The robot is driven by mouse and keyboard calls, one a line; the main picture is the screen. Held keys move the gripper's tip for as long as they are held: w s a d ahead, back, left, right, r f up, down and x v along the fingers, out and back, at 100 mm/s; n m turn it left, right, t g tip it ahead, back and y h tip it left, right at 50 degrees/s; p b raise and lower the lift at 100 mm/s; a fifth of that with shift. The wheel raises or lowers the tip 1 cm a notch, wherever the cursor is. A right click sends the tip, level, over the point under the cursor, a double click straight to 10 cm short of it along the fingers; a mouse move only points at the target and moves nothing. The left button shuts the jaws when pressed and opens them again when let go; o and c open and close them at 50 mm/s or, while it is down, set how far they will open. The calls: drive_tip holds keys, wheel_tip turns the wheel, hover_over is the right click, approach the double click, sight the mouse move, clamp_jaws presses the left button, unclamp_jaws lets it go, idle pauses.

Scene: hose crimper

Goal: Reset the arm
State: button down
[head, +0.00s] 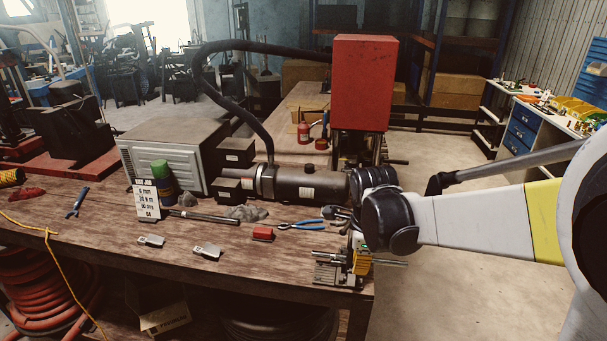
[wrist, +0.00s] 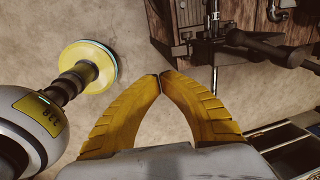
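My gripper (wrist: 160,78) shows in the wrist view with its two yellow ridged fingers curved together. Their tips meet, and nothing is visible between them. Bare floor lies behind the fingers, and the bench edge (wrist: 185,48) is up and to the right of the tips. In the head view my white arm comes in from the right, and its black wrist is bent at the right end of the workbench (head: 150,238). A small yellow part shows just below the wrist; I cannot tell whether it is a finger or a bench fixture.
A red box-shaped machine (head: 364,82) and a dark cylinder (head: 300,186) with a black hose (head: 210,85) stand close to my wrist. Blue pliers (head: 300,225), a red block (head: 262,234) and a sign card (head: 148,201) are on the bench. Open floor lies to the right.

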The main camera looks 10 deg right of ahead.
drive_tip(key=s+f+n+t+b, duration=0.2)
drive_tip(key=s+n+b, duration=0.4)
drive_tip(key=s+n, duration=0.2)
drive_tip(key=s+a+f+n+t+b, duration=0.1)
drive_tip(key=s+n+b, duration=0.5)
drive_tip(key=n, duration=0.7)
drive_tip(key=shift+s+a+f+t+y+b, duration=0.3)
drive_tip(key=shift+s+f+t, duration=0.65)
drive_tip(key=shift+t, duration=0.25)
idle(0.4)
